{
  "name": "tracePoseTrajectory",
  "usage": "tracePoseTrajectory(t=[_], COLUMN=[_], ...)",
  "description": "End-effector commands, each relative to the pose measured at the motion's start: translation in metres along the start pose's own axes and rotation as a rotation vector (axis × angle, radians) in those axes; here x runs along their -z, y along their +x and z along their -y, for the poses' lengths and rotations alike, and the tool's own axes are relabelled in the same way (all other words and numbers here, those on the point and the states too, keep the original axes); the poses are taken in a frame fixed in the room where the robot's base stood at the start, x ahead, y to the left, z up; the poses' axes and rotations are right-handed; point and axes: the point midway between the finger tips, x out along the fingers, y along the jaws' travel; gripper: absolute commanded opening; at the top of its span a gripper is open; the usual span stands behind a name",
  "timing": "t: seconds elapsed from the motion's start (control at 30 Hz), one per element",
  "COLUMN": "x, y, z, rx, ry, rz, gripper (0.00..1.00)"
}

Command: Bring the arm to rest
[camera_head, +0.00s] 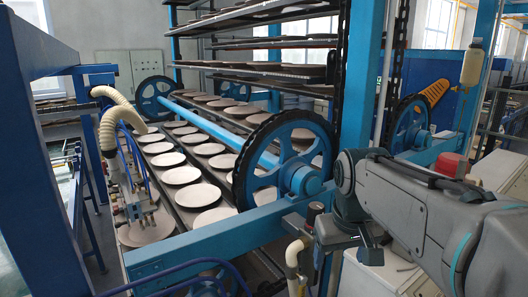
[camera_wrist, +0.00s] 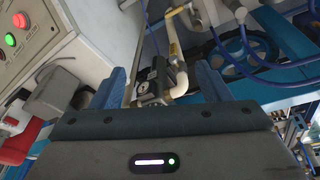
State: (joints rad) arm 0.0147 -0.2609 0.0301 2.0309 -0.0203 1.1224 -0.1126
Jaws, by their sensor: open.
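My gripper (camera_wrist: 162,78) shows in the wrist view with its two blue fingers spread apart. Nothing is held between them. A cream pipe and a dark fitting (camera_wrist: 152,84) show behind the gap between the fingers; I cannot tell how far away they are. In the head view my arm (camera_head: 415,205) reaches in from the right and bends down near the front blue beam. My fingers cannot be made out clearly there.
Rows of round plates (camera_head: 183,176) lie on the dryer racks at the centre. A blue toothed wheel (camera_head: 262,165) and a blue beam (camera_head: 185,255) stand left of my arm. A control box (camera_wrist: 38,32) with green and red buttons is at upper left in the wrist view.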

Motion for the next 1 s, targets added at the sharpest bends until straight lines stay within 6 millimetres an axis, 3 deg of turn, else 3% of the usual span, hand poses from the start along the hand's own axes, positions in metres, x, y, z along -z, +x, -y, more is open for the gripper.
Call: tracePoseTrajectory(t=[0.03,0.2,0.4,1.0], x=[-0.023,-0.083,-0.122,-0.129], y=[0.009,0.036,0.060,0.064], z=[0.003,0.009,0.016,0.017], rx=[0.000,0.005,0.011,0.013], ry=[0.018,0.082,0.124,0.132], rz=[-0.015,-0.057,-0.084,-0.088], gripper=[0.70,0.70,0.70,0.70])
